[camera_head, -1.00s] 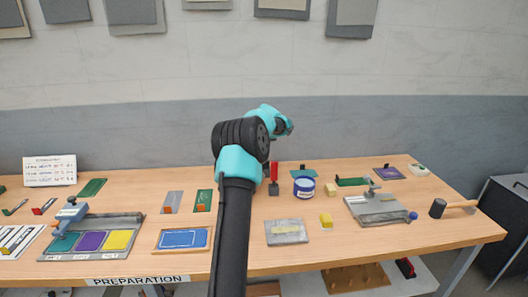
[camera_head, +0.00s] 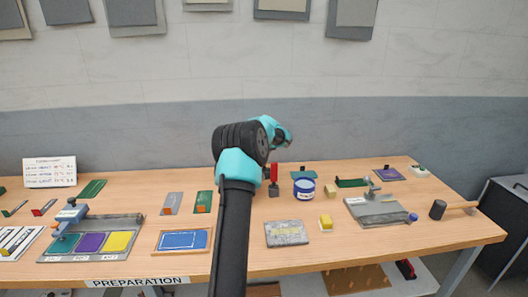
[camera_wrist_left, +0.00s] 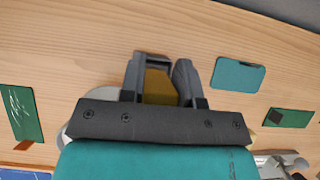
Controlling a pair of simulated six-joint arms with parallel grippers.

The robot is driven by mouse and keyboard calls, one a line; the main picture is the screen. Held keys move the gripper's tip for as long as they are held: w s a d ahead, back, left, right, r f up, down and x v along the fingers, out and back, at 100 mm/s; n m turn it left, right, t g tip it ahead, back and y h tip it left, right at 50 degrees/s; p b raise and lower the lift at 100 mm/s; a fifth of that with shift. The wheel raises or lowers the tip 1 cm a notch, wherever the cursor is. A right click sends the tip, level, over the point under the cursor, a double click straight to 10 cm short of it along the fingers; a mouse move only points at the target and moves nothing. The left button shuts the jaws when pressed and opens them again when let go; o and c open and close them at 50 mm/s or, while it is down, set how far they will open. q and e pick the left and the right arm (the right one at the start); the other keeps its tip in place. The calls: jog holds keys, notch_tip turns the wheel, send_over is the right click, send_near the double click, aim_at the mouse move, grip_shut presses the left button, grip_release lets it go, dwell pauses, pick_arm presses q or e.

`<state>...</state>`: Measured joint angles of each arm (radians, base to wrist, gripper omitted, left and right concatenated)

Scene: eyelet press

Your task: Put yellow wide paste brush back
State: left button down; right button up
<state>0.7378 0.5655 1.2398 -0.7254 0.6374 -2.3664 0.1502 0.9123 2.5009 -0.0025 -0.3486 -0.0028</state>
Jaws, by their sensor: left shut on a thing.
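In the left wrist view, my left gripper (camera_wrist_left: 158,85) is shut on a yellow thing (camera_wrist_left: 158,90), which I take to be the wide paste brush. Only its yellow part shows between the fingers; the rest is hidden by the gripper. A blue-and-white paste tub (camera_head: 304,188) stands just right of the arm. A pale round edge (camera_wrist_left: 75,132) shows beside the gripper in the wrist view, perhaps the tub. My right gripper is not in view.
A red-and-dark upright thing (camera_head: 273,180) stands close to the arm. A yellow block (camera_head: 326,222), a grey slab (camera_head: 286,234) and a metal press (camera_head: 380,210) lie right of the arm.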

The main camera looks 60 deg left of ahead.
pick_arm(q)
jog(key=c, duration=0.8)
grip_release()
jog(key=v, duration=1.2)
